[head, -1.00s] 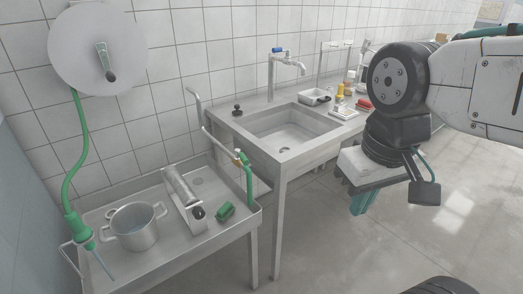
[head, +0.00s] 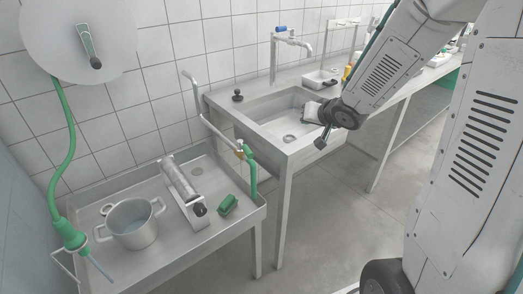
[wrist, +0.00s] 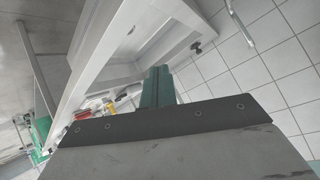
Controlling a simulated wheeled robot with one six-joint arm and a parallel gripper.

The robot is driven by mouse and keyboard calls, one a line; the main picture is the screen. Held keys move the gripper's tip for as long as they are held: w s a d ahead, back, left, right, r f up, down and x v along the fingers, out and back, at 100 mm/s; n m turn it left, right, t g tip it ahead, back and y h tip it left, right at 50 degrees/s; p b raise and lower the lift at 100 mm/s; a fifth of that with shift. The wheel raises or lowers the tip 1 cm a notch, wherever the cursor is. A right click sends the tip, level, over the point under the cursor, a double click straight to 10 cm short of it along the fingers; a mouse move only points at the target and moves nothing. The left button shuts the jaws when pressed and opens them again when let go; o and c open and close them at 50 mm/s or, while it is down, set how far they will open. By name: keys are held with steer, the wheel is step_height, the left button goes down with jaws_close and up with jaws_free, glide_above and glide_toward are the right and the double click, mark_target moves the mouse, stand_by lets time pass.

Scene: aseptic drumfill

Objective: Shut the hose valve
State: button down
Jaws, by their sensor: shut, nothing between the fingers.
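The hose valve, a small brass-yellow fitting (head: 240,153), sits at the lower end of a grey wall pipe, left of the sink. A short green hose (head: 251,177) hangs from it over the low trough. Its handle is too small for me to tell whether it is open or shut. My gripper (wrist: 158,78) shows green fingers closed together with nothing between them. In the head view my wrist is over the right side of the sink, well right of the valve, and the fingertips are hidden. The valve is not identifiable in the wrist view.
The low trough (head: 150,277) holds a steel pot (head: 135,228), a metal cylinder on a stand (head: 180,183) and a green block (head: 228,204). The sink (head: 262,122) has a tap (head: 290,40) behind it. A hose reel (head: 75,30) hangs on the tiled wall. Open floor lies in front.

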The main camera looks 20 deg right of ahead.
step_height(320, 180, down, 6)
steer(key=w+a+y, duration=0.1)
steer(key=a+y, duration=0.2)
steer(key=y, duration=0.2)
steer(key=m+y, duration=0.3)
steer(key=y, duration=0.4)
glide_toward(245, 148)
steer(key=w+a+f, duration=0.2)
steer(key=w+a, duration=0.1)
steer(key=w, duration=0.1)
steer(key=shift+s+d+r, duration=0.1)
steer(key=shift+s+r, duration=0.1)
steer(key=shift+r, duration=0.05)
